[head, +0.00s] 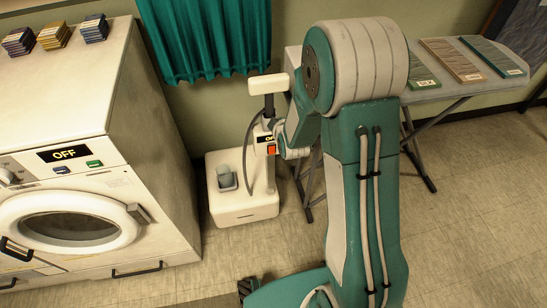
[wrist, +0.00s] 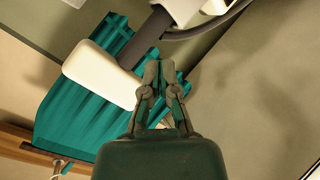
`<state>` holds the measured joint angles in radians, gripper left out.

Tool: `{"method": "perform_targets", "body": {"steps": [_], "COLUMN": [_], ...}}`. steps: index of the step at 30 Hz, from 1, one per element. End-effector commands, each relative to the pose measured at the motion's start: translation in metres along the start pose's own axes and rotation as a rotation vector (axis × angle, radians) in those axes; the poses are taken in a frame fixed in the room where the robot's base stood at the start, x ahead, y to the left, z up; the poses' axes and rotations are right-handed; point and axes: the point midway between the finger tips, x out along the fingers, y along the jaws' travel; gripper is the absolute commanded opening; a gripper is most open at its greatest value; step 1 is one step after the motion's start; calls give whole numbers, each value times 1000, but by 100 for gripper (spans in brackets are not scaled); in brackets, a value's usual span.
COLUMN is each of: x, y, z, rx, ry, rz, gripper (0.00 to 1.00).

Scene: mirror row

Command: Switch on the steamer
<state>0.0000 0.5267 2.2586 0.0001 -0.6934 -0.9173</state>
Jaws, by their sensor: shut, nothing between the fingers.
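The steamer (head: 243,203) is a white base on the floor with a dark pole, a white top head (head: 268,84) and a hose. A small box on the pole reads "OFF" and has an orange-red switch (head: 271,150). My gripper (wrist: 159,72) is shut and empty. In the wrist view its fingertips are close to the steamer's white head (wrist: 100,74) and dark pole (wrist: 147,38); I cannot tell whether they touch. The switch does not show in the wrist view.
A white washer (head: 60,170) reading "OFF" stands left, with folded stacks (head: 55,35) on top. A teal curtain (head: 205,40) hangs behind the steamer. An ironing board (head: 430,95) with several folded cloths stands right. Tiled floor (head: 470,200) is clear at front right.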

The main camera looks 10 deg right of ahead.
Motion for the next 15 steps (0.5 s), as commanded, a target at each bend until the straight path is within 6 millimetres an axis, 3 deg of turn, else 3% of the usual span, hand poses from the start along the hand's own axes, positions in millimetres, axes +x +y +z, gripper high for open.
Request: {"method": "perform_targets", "body": {"steps": [6,15], "x": [32,57], "y": [-34,-84], "z": [26,64], "rx": [-125,-299], "ry": [38,85], "rz": [57,154], "gripper": [0,0]}}
